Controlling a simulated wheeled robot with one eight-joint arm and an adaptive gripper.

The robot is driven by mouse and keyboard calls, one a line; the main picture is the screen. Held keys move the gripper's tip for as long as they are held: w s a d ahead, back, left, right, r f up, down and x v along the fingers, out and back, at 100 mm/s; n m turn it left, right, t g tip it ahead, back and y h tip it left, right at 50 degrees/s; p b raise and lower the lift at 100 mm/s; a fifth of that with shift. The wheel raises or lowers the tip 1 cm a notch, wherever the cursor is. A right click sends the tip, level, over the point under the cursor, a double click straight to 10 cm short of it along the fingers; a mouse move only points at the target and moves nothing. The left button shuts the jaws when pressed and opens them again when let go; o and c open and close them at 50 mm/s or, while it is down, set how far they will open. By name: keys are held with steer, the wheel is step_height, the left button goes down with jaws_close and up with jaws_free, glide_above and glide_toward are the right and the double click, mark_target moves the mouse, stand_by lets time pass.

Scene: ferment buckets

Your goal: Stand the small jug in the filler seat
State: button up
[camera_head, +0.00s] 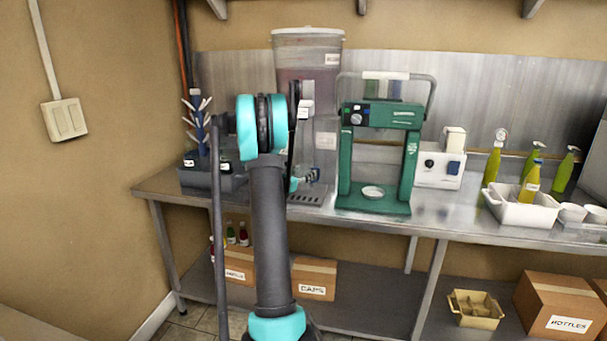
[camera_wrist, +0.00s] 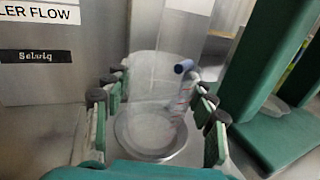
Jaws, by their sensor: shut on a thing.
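In the wrist view my gripper (camera_wrist: 155,98) has its fingers on both sides of a clear, see-through jug (camera_wrist: 150,85) and is shut on it. A round pale ring (camera_wrist: 150,152) shows at the jug's lower end; whether it is the jug's own or a seat under it, I cannot tell. A blue-tipped piece (camera_wrist: 183,67) shows at the jug's right side. In the head view my arm hides most of the gripper and jug, near a slotted drip tray (camera_head: 308,199) below the large clear bucket (camera_head: 307,62).
A green press-like frame (camera_head: 372,205) with a round plate stands just right, its upright close to my gripper in the wrist view (camera_wrist: 262,60). A grey rack (camera_head: 215,181) with a blue bottle tree is left. A white machine (camera_head: 436,168) and bottles stand right.

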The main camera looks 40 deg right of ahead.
steer(key=shift+f, duration=0.2)
steer(key=shift+c, duration=0.5)
steer(key=o, duration=1.3)
steer(key=v, duration=1.2)
steer(key=s+a, duration=0.2)
steer(key=a, duration=0.1)
steer(key=s+a, duration=0.3)
steer(key=s+a+r, duration=0.1)
steer(key=s+a, duration=0.2)
steer(key=shift+s+a, duration=0.25)
steer(key=shift+a, duration=0.15)
steer(key=shift+f, duration=0.1)
